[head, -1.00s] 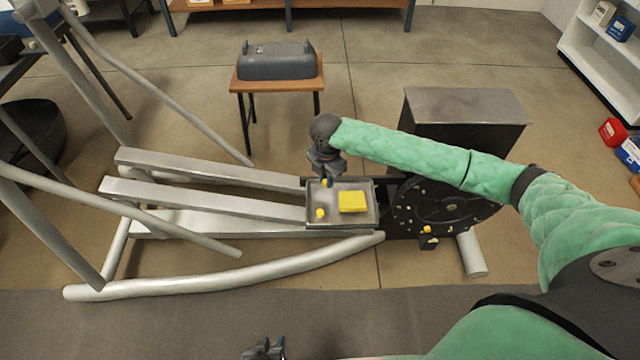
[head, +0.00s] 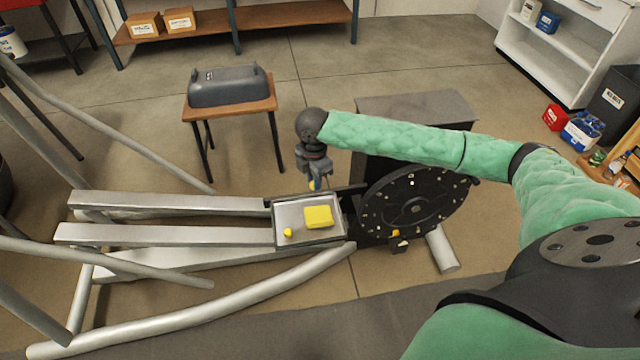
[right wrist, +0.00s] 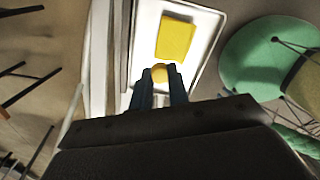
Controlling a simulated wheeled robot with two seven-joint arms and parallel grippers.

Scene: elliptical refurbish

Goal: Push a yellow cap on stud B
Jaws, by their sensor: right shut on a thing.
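My right gripper (head: 313,186) is shut on a small yellow cap (right wrist: 160,73) and holds it above the back edge of the grey tray (head: 290,215). The cap shows between the fingertips in the right wrist view. Another yellow cap (head: 288,233) lies in the tray, left of a yellow block (head: 318,217). The black disc (head: 385,212) right of the tray carries several small pale studs. I cannot read which stud is B. A yellow piece (head: 396,233) shows at the disc's lower edge. My left gripper is out of view.
The elliptical's silver rails (head: 180,204) run left from the tray. A wooden stool (head: 240,112) with a dark grey cover (head: 224,86) stands behind. A dark housing (head: 418,108) stands behind the disc, under my right arm.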

